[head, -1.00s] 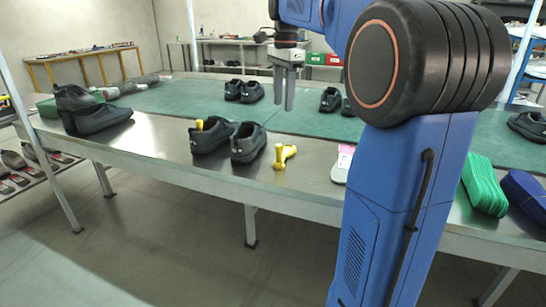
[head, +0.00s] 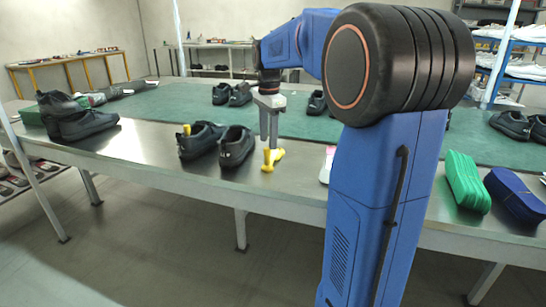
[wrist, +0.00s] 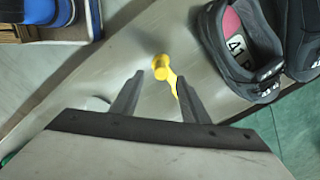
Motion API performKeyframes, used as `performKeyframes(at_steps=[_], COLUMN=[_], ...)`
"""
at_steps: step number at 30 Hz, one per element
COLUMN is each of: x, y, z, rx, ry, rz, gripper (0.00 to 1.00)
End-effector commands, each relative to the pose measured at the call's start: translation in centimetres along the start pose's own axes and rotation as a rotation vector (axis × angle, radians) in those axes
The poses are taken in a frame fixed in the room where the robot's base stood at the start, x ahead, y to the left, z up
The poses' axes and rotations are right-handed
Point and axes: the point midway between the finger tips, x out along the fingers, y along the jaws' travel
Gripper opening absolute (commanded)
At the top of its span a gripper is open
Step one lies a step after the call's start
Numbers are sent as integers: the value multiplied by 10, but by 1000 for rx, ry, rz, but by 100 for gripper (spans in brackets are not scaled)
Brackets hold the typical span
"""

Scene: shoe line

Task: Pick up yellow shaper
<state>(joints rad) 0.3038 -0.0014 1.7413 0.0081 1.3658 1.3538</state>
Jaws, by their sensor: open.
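A yellow shaper (head: 272,158) lies on the metal table to the right of a pair of black shoes. It also shows in the wrist view (wrist: 163,68), beyond and between my fingers. My gripper (head: 269,138) points down just above the shaper in the head view, and its fingers hide part of it. In the wrist view my gripper (wrist: 158,90) has its two fingers spread apart with nothing held between them. Another yellow piece (head: 187,129) sticks up from inside the left black shoe (head: 202,140).
The right black shoe (head: 236,146) stands close to the left of the shaper. A pale pink-and-white item (head: 327,165) lies to the right. Green (head: 467,182) and blue (head: 516,196) stacks sit at the far right. The front of the metal table (head: 140,146) is bare on the left.

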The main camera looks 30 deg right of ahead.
Motion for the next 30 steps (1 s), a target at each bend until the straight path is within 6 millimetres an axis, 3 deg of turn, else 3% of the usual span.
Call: performKeyframes(at_steps=[12,22,23,28,30], x=[46,53,53,53,52], y=[-2,-3,-3,-3,-3], z=[2,2,2,2,2], rx=[0,0,0,0,0], ry=[0,0,0,0,0], rz=[1,-1,-1,0,-1], gripper=[41,41,39,0,0])
